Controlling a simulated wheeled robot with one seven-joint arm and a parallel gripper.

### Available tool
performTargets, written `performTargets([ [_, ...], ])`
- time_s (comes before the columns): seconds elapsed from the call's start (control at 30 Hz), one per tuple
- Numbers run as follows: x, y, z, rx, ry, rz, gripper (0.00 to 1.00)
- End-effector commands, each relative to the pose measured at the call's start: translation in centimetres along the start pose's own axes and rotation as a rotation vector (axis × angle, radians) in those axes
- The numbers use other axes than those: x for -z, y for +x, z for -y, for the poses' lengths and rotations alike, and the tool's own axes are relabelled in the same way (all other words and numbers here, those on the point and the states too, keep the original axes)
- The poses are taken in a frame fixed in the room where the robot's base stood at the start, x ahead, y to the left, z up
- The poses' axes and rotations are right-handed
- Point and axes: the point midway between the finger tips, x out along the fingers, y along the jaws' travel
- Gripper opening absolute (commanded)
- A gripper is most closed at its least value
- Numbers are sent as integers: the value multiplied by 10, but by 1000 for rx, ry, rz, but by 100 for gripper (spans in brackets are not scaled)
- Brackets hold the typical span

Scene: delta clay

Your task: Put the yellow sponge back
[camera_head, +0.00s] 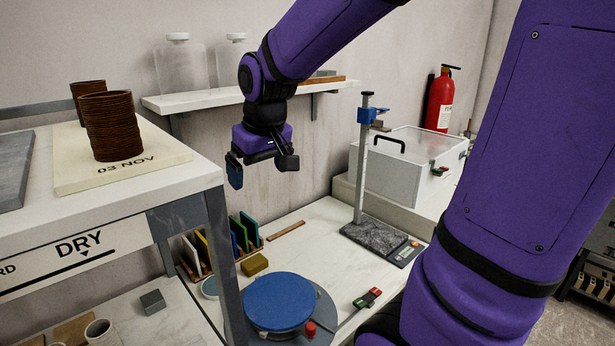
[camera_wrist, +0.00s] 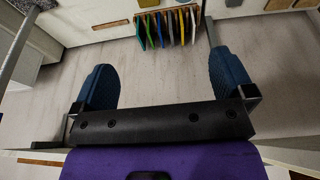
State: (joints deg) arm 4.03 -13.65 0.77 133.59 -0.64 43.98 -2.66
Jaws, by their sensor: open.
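The yellow sponge (camera_head: 254,265) is a small mustard-coloured block lying on the white worktop, between the rack of coloured boards and the blue round plate. In the wrist view a mustard piece at the top edge (camera_wrist: 148,3) looks like the same sponge, cut off by the frame. My gripper (camera_head: 262,170) hangs in the air above and behind the worktop, higher than the sponge and well apart from it. Its two blue-padded fingers stand wide apart with nothing between them, as the wrist view also shows (camera_wrist: 165,78).
The wooden rack (camera_head: 262,243) holds several upright coloured boards. A blue round plate (camera_head: 278,301) and a stand with a metal post (camera_head: 361,170) occupy the worktop. A DRY shelf (camera_head: 150,219) with brown ribbed pots is at left. A wall shelf (camera_head: 215,101) is behind my arm.

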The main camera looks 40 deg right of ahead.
Motion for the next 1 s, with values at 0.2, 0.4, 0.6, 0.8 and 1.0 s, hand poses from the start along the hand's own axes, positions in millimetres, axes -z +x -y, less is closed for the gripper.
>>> performTargets([
  [0.2, -53, -48, 10, 7, 1, -78, 100],
  [0.4, -101, -74, 17, 18, 1, -138, 100],
  [0.6, -132, -85, 20, 26, 4, -174, 100],
  [0.8, -141, -86, 21, 29, 5, -182, 100],
  [1.0, -141, -86, 21, 29, 5, -182, 100],
])
